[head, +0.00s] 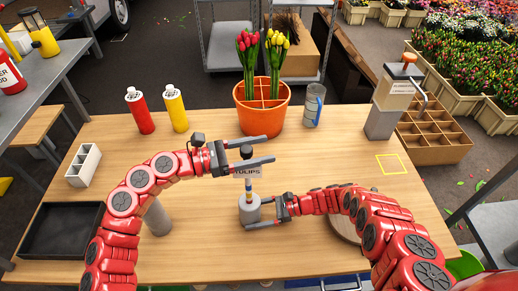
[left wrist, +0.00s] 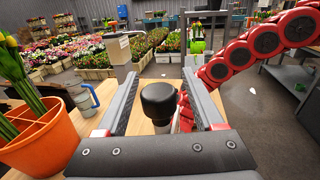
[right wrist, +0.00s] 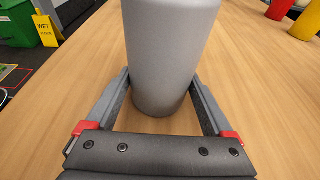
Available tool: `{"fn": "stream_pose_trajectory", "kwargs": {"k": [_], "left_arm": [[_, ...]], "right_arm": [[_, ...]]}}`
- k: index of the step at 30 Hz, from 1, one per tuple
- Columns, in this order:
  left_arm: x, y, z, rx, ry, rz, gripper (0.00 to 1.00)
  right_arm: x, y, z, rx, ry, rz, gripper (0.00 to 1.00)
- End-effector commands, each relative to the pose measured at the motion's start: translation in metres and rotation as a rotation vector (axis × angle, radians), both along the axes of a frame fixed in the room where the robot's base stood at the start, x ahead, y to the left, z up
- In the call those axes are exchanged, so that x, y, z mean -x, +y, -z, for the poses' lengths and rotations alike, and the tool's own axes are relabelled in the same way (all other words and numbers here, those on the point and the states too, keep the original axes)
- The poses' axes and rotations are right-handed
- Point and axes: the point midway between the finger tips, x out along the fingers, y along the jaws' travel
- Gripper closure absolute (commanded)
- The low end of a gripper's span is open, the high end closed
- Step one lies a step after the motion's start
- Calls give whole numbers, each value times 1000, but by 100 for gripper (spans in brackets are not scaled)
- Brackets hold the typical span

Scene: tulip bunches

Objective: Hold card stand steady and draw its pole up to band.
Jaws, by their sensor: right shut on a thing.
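The card stand has a grey round base (head: 249,212), a pole with blue and yellow bands (head: 249,187), a white card reading TULIPS (head: 246,171) and a black knob (head: 246,152) on top. It stands upright on the table. My right gripper (head: 257,213) is shut on the grey base, low near the table; the base fills the space between its fingers in the right wrist view (right wrist: 172,60). My left gripper (head: 270,149) is open, level, with a finger on each side of the knob. In the left wrist view the knob (left wrist: 158,103) shows gaps to both fingers.
An orange pot (head: 262,116) with red and yellow tulips stands behind the stand. A grey dispenser (head: 386,108) is at right. A black tray (head: 58,244) and white box (head: 84,166) lie left.

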Motion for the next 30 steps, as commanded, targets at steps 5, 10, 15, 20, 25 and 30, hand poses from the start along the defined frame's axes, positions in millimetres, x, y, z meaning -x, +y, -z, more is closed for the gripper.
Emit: {"fn": "stream_pose_trajectory", "kwargs": {"k": [5,10,15,20,25,30], "left_arm": [[0,0,0,-1,0,0,31],[2,14,1,-1,1,-2,31],[8,49,0,0,1,-7,31],[15,84,0,1,2,-7,31],[21,109,0,0,1,-5,31],[25,117,0,-1,0,1,31]], "right_arm": [[0,0,0,0,0,-1,58],[1,0,0,0,1,-2,58],[0,0,0,0,1,-2,58],[0,0,0,0,1,-2,58],[0,0,0,0,0,-1,58],[0,0,0,0,0,-1,58]]}}
